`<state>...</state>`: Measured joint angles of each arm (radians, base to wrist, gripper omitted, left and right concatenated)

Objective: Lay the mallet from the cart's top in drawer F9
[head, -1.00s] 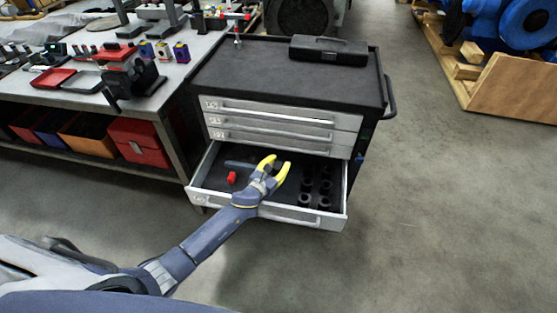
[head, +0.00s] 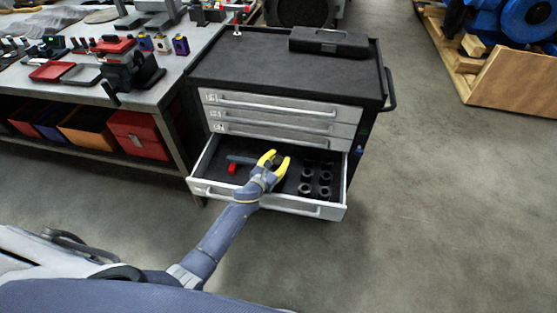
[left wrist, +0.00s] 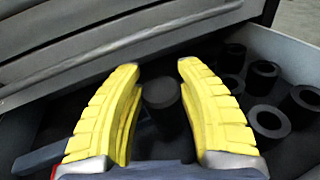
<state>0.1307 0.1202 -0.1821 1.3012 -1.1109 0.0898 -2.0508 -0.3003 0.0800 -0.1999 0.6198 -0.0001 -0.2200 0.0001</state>
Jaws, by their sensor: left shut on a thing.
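My left gripper (head: 276,158) is over the open bottom drawer (head: 225,197) of the cart, yellow fingers pointing away from me. It is shut on the mallet (head: 240,160), whose blue-grey bar sticks out to the left, low over the drawer floor. In the left wrist view a dark round part (left wrist: 160,93) shows between the yellow fingers (left wrist: 160,85). The fingers and palm hide much of the mallet. I cannot tell whether it touches the floor. The drawer's label is too small to read. My right gripper is not in view.
A red piece (head: 232,168) lies in the drawer's left part. Several black sockets (head: 306,189) stand in its right part, also close right of the fingers in the wrist view (left wrist: 268,120). Shut drawers (head: 280,115) are above. A black case (head: 328,42) lies on the cart's top.

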